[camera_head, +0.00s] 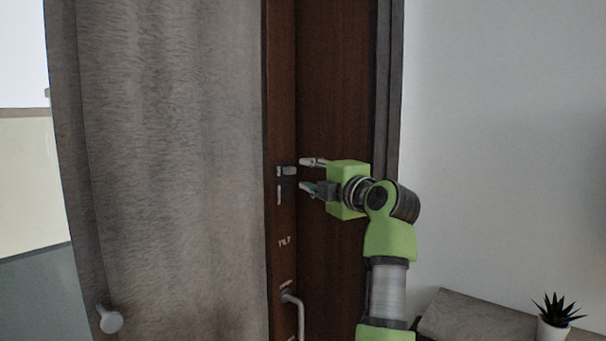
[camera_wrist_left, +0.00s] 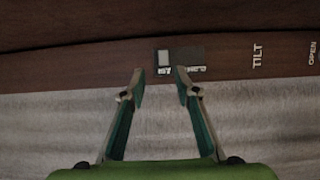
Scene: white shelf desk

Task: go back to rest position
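My left gripper (camera_head: 304,174) is raised in front of a dark brown wooden frame, its arm rising from the lower right of the head view. Its two fingers are apart and point left, with a small metal latch fitting (camera_head: 280,184) just beyond the tips. In the left wrist view the fingers (camera_wrist_left: 159,84) are open with nothing between them. The latch fitting (camera_wrist_left: 180,55) lies just ahead of the tips there; I cannot tell whether they touch it. My right gripper is in neither view.
A grey-brown panel (camera_head: 165,150) with a round pale knob (camera_head: 110,320) fills the left. A curved metal handle (camera_head: 297,312) sits low on the brown frame (camera_head: 335,90). A grey-brown surface (camera_head: 470,318) and a potted plant (camera_head: 556,322) are at lower right. The upper right shows bare wall.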

